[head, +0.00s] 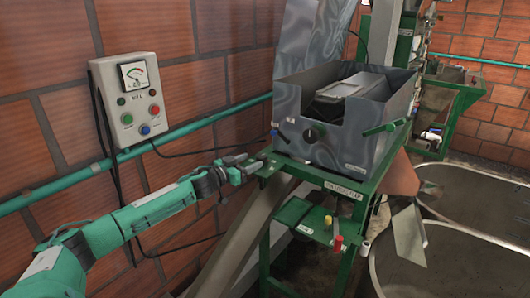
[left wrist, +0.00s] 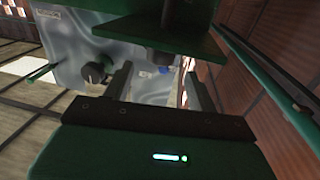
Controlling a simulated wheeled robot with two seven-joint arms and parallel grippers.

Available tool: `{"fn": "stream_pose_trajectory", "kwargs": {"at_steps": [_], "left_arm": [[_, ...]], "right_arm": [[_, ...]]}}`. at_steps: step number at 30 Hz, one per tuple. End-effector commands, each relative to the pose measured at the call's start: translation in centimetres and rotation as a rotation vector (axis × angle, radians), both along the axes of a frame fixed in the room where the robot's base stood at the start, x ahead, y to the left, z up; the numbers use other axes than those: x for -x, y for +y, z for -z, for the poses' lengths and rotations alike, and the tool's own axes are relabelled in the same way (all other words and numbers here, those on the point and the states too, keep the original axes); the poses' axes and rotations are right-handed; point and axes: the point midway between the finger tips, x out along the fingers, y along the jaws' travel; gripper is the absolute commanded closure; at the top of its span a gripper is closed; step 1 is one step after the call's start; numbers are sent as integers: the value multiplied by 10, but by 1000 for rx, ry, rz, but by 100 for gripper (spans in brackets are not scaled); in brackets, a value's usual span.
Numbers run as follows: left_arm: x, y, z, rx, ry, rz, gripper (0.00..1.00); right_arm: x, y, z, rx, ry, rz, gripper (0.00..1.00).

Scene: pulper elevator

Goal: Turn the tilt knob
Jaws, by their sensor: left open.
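A round black knob (head: 313,133) sits on the front of the grey metal hopper box (head: 352,150). I take it as the tilt knob, though its label is too small to read. It also shows in the left wrist view (left wrist: 96,72), left of the fingers. My left gripper (head: 250,163) is open and empty, at the left corner of the green frame, left of and below the knob and apart from it. Its two fingers (left wrist: 157,88) show spread in the left wrist view. My right gripper is in neither view.
A blue knob (head: 274,132) and a green lever (head: 384,128) are on the same box. The green frame (head: 330,180) below carries a small shelf with red and yellow-tipped controls. A control box (head: 130,98) hangs on the brick wall. Large metal tanks (head: 450,262) stand right.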

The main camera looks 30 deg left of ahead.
Motion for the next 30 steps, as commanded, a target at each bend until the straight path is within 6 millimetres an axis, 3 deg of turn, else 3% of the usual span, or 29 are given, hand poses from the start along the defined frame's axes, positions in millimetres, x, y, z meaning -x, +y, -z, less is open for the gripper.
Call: {"fn": "stream_pose_trajectory", "kwargs": {"at_steps": [15,30], "left_arm": [[-68,-16,-2,1,-2,-1,42],[-78,-19,0,0,0,0,44]], "right_arm": [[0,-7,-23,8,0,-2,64],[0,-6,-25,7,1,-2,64]]}}
